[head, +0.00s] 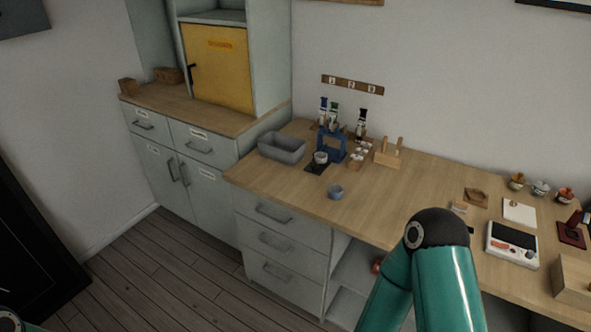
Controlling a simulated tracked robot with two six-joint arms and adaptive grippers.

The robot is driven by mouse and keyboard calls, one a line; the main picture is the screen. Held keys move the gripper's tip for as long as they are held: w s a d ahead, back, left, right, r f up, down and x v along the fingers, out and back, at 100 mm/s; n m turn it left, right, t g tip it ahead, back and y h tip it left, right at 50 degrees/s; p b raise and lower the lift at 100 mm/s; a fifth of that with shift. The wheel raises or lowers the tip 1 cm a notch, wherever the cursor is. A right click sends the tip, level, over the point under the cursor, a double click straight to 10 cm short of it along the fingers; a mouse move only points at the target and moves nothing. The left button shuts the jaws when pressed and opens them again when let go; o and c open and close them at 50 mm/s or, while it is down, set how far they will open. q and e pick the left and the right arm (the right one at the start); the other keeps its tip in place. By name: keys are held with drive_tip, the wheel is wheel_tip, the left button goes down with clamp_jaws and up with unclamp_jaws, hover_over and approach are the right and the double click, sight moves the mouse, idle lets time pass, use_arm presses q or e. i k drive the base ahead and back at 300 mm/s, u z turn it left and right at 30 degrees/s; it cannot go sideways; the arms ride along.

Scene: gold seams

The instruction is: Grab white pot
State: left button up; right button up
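A small whitish pot (321,157) stands on a dark square mat (317,168) on the wooden counter, in front of a blue stand (331,144). Several tiny white-topped pots (363,148) sit in a wooden holder just right of the stand. I cannot tell for sure which of these is the white pot. A teal link of my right arm shows at the bottom right, but its gripper is out of view. Only a scrap of my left arm shows at the bottom left corner, and its gripper is out of view.
A grey bin (282,147) stands left of the mat. A blue-grey cup (336,192) sits near the counter's front edge. Bottles (361,124) stand behind. Bowls (540,188) and a white scale (512,244) are at right. The middle of the counter (410,190) is clear.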

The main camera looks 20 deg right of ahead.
sight(320, 157)
drive_tip(key=u, duration=0.8)
drive_tip(key=k, duration=0.85)
drive_tip(key=u, duration=0.8)
drive_tip(key=i, duration=0.5)
drive_tip(key=z, duration=0.7)
drive_tip(key=i, duration=1.35)
drive_tip(key=z, duration=1.1)
drive_tip(key=i, duration=0.85)
drive_tip(key=z, duration=0.4)
drive_tip(key=k, duration=0.85)
drive_tip(key=z, duration=0.2)
drive_tip(key=i, duration=0.85)
